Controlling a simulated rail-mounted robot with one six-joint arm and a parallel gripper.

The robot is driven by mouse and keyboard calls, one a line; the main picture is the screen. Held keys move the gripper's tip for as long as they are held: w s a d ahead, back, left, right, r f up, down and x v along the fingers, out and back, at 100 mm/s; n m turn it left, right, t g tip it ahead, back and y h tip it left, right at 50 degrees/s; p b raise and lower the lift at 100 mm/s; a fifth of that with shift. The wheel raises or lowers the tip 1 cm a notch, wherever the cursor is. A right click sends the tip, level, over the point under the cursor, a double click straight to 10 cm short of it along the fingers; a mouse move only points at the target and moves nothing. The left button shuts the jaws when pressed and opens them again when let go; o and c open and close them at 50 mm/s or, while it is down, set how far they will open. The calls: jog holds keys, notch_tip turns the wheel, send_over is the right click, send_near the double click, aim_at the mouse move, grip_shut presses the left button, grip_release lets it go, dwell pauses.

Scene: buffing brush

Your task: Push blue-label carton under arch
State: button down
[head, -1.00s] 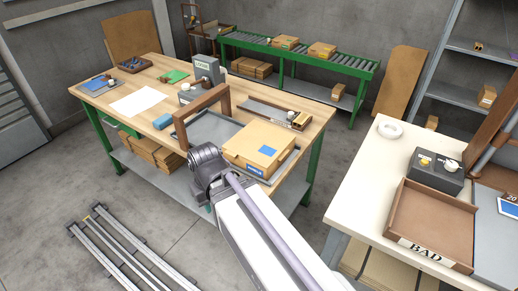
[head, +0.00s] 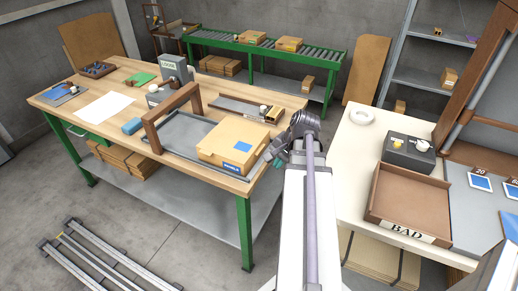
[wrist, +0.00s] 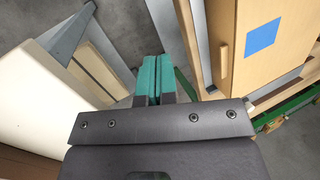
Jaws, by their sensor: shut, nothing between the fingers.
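The tan carton (head: 228,158) has a blue square on its top and a blue label on its near side. It lies flat on the right part of a grey tray (head: 186,130) on the wooden bench. The brown wooden arch (head: 152,136) stands over the tray, left of the carton and apart from it. My gripper (head: 270,158) is just off the carton's right end, by the bench edge. In the wrist view its teal fingers (wrist: 151,75) are shut together and empty. The carton's blue-marked top (wrist: 285,40) shows right of them, with a gap between.
A grey box (head: 174,70) and a narrow tray (head: 238,106) stand behind. A white table (head: 352,150) with a brown BAD bin (head: 408,200) is on the right. A floor gap separates bench and table.

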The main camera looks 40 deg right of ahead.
jog(key=s+d+r+m+t, duration=0.1)
jog(key=s+d+m+t, duration=0.15)
jog(key=d+m, duration=0.5)
jog(key=m+t+y+b, duration=0.1)
jog(key=m+t+b, duration=0.1)
jog(key=m+b, duration=0.6)
send_near(257, 150)
notch_tip(257, 150, down, 5)
jog(key=w+a, duration=0.1)
jog(key=w, duration=0.2)
jog(key=shift+a+r+m+p, duration=0.1)
jog(key=shift+a+m+p, duration=0.25)
jog(key=shift+a+p, duration=0.05)
jog(key=shift+w+a, duration=0.25)
jog(key=shift+w, duration=0.2)
